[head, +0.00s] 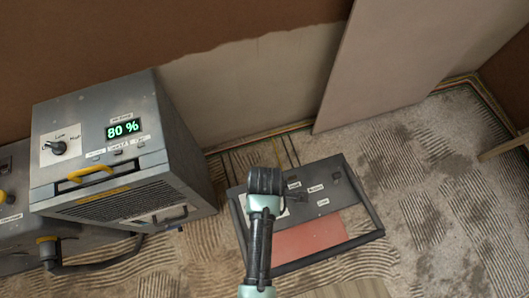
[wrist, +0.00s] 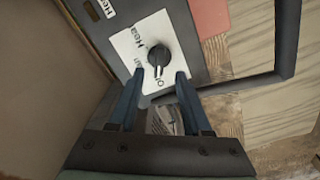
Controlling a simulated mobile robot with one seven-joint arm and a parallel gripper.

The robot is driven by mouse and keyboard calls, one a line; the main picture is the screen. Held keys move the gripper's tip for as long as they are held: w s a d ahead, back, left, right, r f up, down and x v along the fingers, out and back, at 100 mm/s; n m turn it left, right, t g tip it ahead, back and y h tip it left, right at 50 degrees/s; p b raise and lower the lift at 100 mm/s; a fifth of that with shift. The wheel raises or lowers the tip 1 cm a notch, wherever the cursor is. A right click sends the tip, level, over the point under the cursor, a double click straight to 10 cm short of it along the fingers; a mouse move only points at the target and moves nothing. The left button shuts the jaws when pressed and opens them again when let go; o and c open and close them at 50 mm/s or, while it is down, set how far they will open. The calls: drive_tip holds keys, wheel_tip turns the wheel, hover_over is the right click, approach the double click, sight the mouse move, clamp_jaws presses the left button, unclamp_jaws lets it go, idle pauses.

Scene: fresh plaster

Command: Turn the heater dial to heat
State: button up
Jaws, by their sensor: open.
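The heater (head: 348,190) is a dark, framed unit with a reddish panel, low on the floor in the head view. Its dial (wrist: 159,54) is a small black knob on a white plate (wrist: 128,46) in the wrist view. The knob's narrow end seems to point down toward that lower label. My gripper (wrist: 160,77) is open, its two blue fingers reaching toward the dial, one on each side and just short of it. In the head view my gripper (head: 265,182) hides the dial.
A grey machine (head: 160,130) with an 80 % display, its own Low/High knob and a yellow handle stands at left. A loose board (head: 390,65) leans on the wall behind. The floor (head: 440,220) to the right is mostly clear.

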drive_tip(key=shift+f, duration=2.75)
clamp_jaws()
